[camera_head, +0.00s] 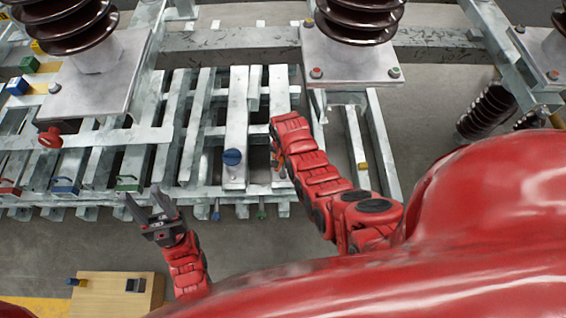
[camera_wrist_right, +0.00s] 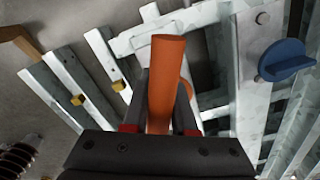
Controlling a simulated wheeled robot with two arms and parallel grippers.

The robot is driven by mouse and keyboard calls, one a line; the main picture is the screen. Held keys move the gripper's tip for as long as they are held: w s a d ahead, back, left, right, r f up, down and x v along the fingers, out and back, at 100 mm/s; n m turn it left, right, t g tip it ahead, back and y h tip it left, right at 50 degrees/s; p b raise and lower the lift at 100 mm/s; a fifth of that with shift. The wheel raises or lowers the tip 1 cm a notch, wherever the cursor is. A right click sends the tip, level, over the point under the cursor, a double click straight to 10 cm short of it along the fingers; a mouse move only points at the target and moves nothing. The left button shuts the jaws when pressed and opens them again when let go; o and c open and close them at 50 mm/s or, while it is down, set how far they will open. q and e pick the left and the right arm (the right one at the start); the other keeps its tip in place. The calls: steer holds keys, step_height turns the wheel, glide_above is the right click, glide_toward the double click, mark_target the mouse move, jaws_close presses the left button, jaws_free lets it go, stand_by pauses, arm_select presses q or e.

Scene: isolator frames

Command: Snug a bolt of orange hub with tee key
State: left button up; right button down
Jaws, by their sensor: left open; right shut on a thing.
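My right gripper (camera_wrist_right: 160,110) is shut on an orange rod-like thing (camera_wrist_right: 165,80) in the right wrist view. A second orange part shows just behind its right side. I cannot tell whether it is the tee key or part of the orange hub. In the head view my right arm reaches over the steel frame, and its gripper (camera_head: 280,168) is small and partly hidden there. My left gripper (camera_head: 150,208) is open and empty in front of the frame's near edge.
A blue knob (camera_head: 232,157) sits on a steel bar left of my right gripper; it also shows in the wrist view (camera_wrist_right: 285,60). A red knob (camera_head: 50,137) is farther left. Brown insulators (camera_head: 355,18) stand behind. A wooden board (camera_head: 115,292) lies at lower left.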

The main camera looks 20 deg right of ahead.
steer(key=m, duration=0.2)
steer(key=shift+w+f+m+b, duration=0.1)
steer(key=shift+m+b, duration=0.3)
steer(key=shift+r+p, duration=1.2)
steer(key=shift+r, duration=0.15)
steer(key=shift+r+p, duration=1.5)
steer(key=shift+r, duration=0.8)
